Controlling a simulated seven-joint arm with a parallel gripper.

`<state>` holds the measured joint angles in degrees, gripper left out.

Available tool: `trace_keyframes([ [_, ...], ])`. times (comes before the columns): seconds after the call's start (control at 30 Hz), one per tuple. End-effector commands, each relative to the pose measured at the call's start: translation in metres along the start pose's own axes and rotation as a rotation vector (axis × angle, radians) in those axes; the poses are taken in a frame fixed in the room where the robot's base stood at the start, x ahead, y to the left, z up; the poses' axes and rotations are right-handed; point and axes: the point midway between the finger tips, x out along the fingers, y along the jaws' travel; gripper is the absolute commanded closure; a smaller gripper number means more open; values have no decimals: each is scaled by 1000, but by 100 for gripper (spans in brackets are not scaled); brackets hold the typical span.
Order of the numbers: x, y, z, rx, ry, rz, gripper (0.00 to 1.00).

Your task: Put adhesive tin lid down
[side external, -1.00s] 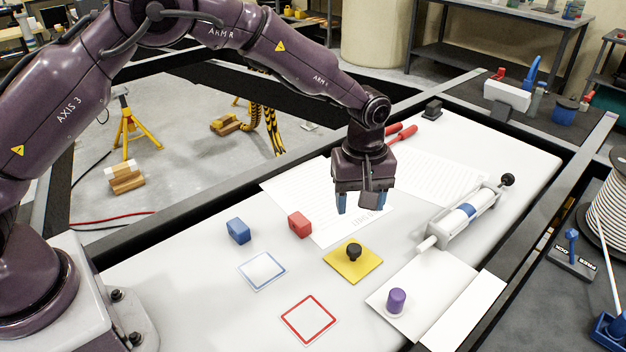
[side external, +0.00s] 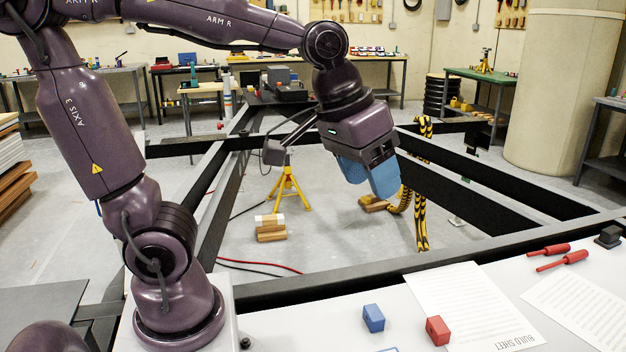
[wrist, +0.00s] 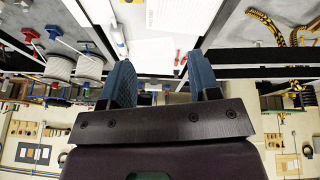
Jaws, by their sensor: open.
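My gripper (side external: 368,178) is raised high above the chassis frame in the side view, its blue fingers apart with nothing seen between them. In the wrist view my gripper (wrist: 160,68) also has its two fingers spread and empty. I cannot make out an adhesive tin or its lid in either current view. The yellow square with the black knob, seen earlier on the white board, lies outside the current side view. The white board (side external: 330,318) shows only its far part.
A blue block (side external: 373,318) and a red block (side external: 438,331) sit on the board near the build sheet (side external: 470,300). Red-handled tools (side external: 562,260) lie further right. Dark chassis beams (side external: 500,185), a yellow stand (side external: 288,185) and a striped cable (side external: 421,200) lie beyond.

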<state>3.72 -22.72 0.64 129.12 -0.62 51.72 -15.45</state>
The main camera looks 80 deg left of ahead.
Motion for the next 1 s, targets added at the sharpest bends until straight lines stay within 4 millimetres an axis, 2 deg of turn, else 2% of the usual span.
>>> trace_keyframes([
  [0.03, -9, -8, 15, 43, 31, 0, 44],
  [0.1, -14, -16, 32, 105, 61, -4, 44],
  [0.2, -18, -25, 51, 172, 92, -12, 44],
  [0.3, -18, -29, 61, 213, 108, -18, 44],
  [1.0, -18, -31, 65, 229, 114, -20, 44],
])
